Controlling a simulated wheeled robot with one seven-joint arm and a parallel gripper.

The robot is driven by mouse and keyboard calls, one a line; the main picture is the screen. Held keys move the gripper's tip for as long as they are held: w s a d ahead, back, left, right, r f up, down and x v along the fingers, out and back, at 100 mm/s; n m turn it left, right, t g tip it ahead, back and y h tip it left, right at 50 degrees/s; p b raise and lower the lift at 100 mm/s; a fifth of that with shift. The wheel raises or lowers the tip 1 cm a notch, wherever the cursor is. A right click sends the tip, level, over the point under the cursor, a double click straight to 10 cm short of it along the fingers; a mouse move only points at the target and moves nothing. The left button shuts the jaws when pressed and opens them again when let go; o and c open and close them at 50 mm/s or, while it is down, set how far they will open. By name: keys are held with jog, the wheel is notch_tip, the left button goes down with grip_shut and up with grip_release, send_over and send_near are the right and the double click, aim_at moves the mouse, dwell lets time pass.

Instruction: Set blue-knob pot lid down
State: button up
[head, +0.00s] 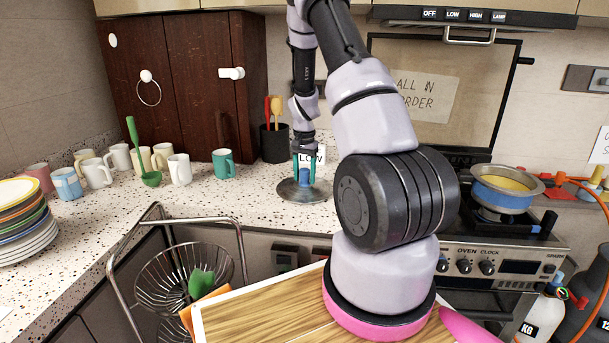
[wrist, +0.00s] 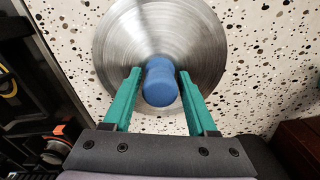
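The pot lid (head: 290,192) is a round grey metal disc that appears to lie flat on the speckled counter, left of the stove. In the wrist view the lid (wrist: 115,40) fills the top middle, with its blue knob (wrist: 161,84) pointing toward the camera. My gripper (head: 304,176) is over the lid, pointing down. In the wrist view the green fingers of my gripper (wrist: 160,74) stand on either side of the knob, with a narrow gap showing on each side. The lid's underside is hidden.
A dark utensil holder (head: 273,144) and a teal mug (head: 223,163) stand behind and left of the lid. Several mugs and a plate stack (head: 25,225) are farther left. A blue pot (head: 503,196) sits on the stove. The counter (head: 225,200) left of the lid is clear.

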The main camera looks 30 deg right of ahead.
jog(key=shift+o, duration=0.2)
notch_tip(320, 180, up, 12)
jog(key=shift+f, duration=0.1)
jog(key=s+a+r+n+t, duration=0.1)
jog(key=s+a+r, duration=0.25)
jog(key=r, duration=0.25)
jog(key=s+a+r+n+t+y, duration=0.1)
jog(key=s+a+r+t, duration=0.1)
jog(key=s+a+r, duration=0.3)
jog(key=s+a+r+n+t, duration=0.1)
jog(key=s+r, duration=0.1)
jog(key=r, duration=0.6)
jog(key=s+a+r+n+t, duration=0.1)
jog(key=s+a+r, duration=0.1)
jog(key=s, duration=0.6)
jog(key=s+a+r+n+t+y, duration=0.1)
jog(key=s+a+r+t, duration=0.1)
jog(key=s, duration=0.6)
jog(key=shift+s+a+r+n, duration=0.3)
jog(key=shift+a+r, duration=0.45)
jog(key=shift+a, duration=0.3)
